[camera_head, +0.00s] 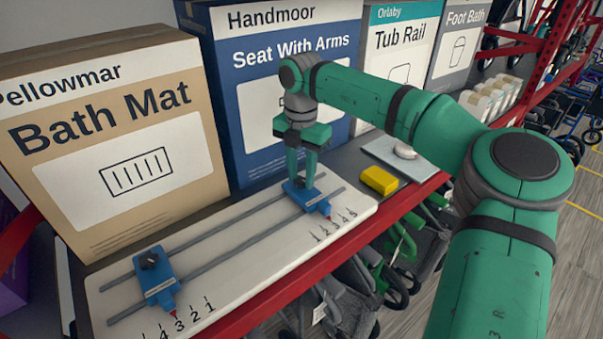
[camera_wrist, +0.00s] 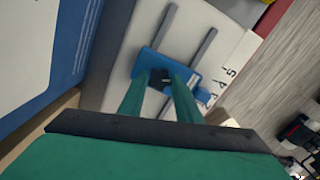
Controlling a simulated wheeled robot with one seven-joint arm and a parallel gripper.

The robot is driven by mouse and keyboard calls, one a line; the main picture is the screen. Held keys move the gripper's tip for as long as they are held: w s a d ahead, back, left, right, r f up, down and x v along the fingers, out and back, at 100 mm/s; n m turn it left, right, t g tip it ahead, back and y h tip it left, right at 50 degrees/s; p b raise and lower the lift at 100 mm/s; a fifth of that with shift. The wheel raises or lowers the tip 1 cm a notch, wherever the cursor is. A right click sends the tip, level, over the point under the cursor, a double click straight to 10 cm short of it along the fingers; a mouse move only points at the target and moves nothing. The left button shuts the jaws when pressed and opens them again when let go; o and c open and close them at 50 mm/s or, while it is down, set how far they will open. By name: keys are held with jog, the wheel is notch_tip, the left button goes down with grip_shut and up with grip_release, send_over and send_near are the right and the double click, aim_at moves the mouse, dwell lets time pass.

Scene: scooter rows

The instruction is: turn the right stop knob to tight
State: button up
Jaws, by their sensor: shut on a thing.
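The right stop (camera_head: 308,199) is a blue block on two grey rails of a white board (camera_head: 240,240), with a red pointer over a scale marked 1 to 5. My gripper (camera_head: 301,180) points down over it and is shut on the right stop's dark knob. In the wrist view the dark knob (camera_wrist: 160,77) shows between my two green fingertips, on top of the blue stop (camera_wrist: 185,68). The fingers partly hide the knob, and I cannot tell its turn. The left stop (camera_head: 155,278) is a like blue block with a black knob at the board's left end.
Large boxes, Bath Mat (camera_head: 120,190) and Seat With Arms (camera_head: 240,130), stand close behind the board. A yellow block (camera_head: 379,180) and a grey plate with a white round thing (camera_head: 404,152) lie to its right. A red shelf edge (camera_head: 270,315) runs along the front.

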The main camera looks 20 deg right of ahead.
aim_at(301, 180)
jog(key=shift+d, duration=0.1)
jog(key=o, duration=1)
jog(key=shift+o, duration=0.3)
jog(key=shift+w, duration=0.15)
jog(key=shift+r, duration=0.35)
notch_tip(301, 180, up, 10)
